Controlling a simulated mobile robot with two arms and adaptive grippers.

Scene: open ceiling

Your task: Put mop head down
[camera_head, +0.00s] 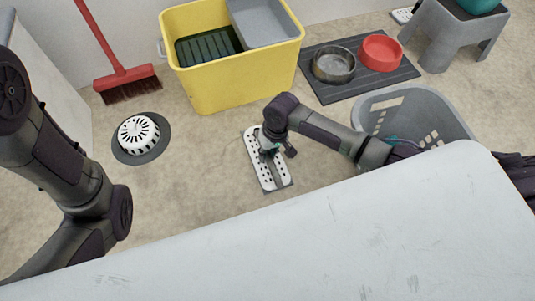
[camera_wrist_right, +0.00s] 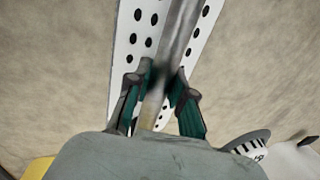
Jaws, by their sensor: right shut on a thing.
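The mop head (camera_head: 281,172) is a flat white plate with rows of dark holes, seen in the middle of the head view. It lies level on or just above the floor; I cannot tell if it touches. In the right wrist view the perforated plate (camera_wrist_right: 199,42) runs away under a grey metal bar (camera_wrist_right: 178,45). My right gripper (camera_head: 270,148) reaches down over the plate; in the wrist view its dark green-padded fingers (camera_wrist_right: 157,98) are shut on the mop head's bar. My left gripper is not in view; only my left arm shows.
A white surface (camera_head: 400,235) fills the front. A grey basket (camera_head: 455,122) stands beside my right arm. Behind are a yellow bucket (camera_head: 235,82), a mat (camera_head: 325,93) with two bowls, and a grey stool (camera_head: 440,42). A round white drain (camera_head: 138,134) and red broom (camera_head: 125,80) are left.

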